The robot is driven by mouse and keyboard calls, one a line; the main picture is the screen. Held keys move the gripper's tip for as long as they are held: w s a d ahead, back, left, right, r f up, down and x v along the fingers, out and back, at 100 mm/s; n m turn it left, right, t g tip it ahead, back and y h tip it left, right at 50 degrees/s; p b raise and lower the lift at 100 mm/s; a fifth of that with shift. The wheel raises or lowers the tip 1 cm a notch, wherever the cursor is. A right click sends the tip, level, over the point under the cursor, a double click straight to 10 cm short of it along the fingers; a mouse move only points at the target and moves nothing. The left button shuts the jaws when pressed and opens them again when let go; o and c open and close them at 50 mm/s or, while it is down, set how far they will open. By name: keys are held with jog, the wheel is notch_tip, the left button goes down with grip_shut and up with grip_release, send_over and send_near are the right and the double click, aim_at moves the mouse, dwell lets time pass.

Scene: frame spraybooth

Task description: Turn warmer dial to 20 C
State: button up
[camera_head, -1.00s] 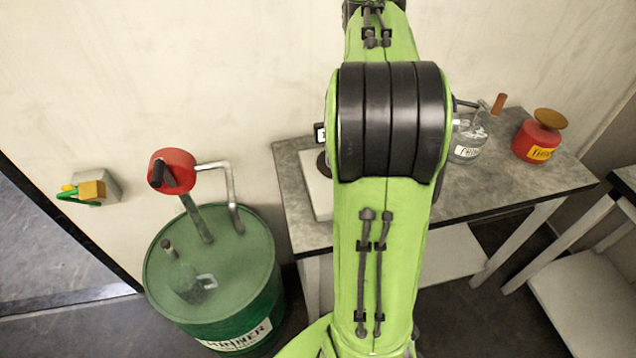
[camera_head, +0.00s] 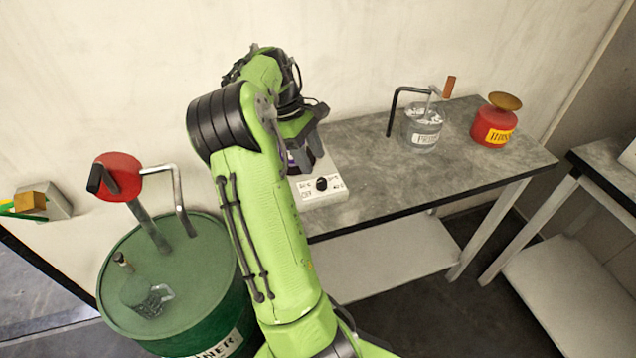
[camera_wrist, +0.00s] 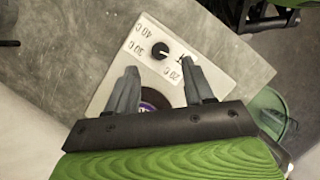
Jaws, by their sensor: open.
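The warmer (camera_head: 328,195) is a pale box on the grey bench, with a black round dial (camera_head: 322,184) on its face. In the wrist view the dial (camera_wrist: 160,50) lies just beyond the fingertips, roughly centred between them. Labels reading 40, 30 and 20 C surround it; another label is partly covered by the right finger. The dial's exact setting is too small to read. My gripper (camera_wrist: 159,68) is open and empty, its two fingers apart over the warmer's face. My arm hides the warmer's left part in the head view.
A green drum (camera_head: 180,270) with a red-headed pump (camera_head: 118,177) stands left of my arm. The bench's front middle is clear.

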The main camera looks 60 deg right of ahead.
aim_at(322, 180)
jog(key=b+x, duration=0.1)
jog(key=x, duration=0.5)
jog(key=shift+f+b, duration=0.15)
jog(key=shift+b, duration=0.25)
jog(key=shift+s, duration=0.1)
grip_shut()
jog(key=shift+p, duration=0.45)
